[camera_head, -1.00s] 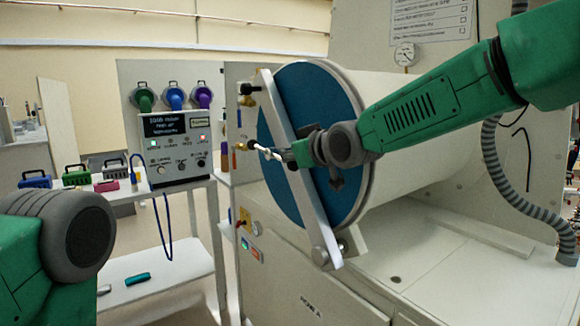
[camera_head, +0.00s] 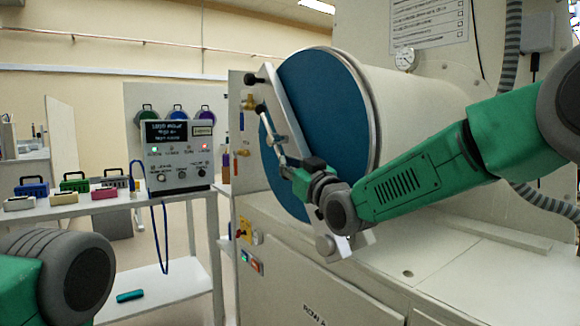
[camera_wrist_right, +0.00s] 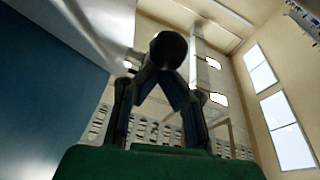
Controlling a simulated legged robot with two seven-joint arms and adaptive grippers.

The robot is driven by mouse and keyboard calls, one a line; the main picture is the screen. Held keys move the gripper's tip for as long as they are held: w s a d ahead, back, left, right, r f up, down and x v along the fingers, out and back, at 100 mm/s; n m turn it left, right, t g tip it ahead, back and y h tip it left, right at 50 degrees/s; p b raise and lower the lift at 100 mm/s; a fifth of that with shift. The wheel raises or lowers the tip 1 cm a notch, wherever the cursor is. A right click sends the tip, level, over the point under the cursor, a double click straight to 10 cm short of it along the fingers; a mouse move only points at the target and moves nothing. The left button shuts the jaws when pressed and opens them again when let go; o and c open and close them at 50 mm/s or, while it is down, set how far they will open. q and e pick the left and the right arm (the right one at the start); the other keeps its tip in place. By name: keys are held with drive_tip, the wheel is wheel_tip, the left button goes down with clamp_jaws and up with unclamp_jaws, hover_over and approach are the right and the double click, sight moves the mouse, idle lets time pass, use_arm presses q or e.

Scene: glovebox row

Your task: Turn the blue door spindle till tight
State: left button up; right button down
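The round blue door (camera_head: 325,135) closes the end of a white cylinder, with a silver bar (camera_head: 290,125) slanting across it. The door spindle's thin silver handle (camera_head: 270,130) stands out in front of the bar, with a dark knob at its upper end. My right gripper (camera_head: 284,163) is at the handle's lower end. In the right wrist view its fingers (camera_wrist_right: 167,75) converge at a dark round knob (camera_wrist_right: 168,50) and look closed on it; the exact contact is hard to see. My left arm shows at lower left, its gripper out of frame.
Brass valves (camera_head: 243,153) stick out left of the door. A control box (camera_head: 178,155) and several small coloured cases (camera_head: 75,182) stand on a white shelf at left. The white ledge (camera_head: 420,255) below the cylinder is mostly clear.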

drive_tip(key=shift+w+f, duration=0.25)
drive_tip(key=shift+f, duration=0.15)
idle(0.3)
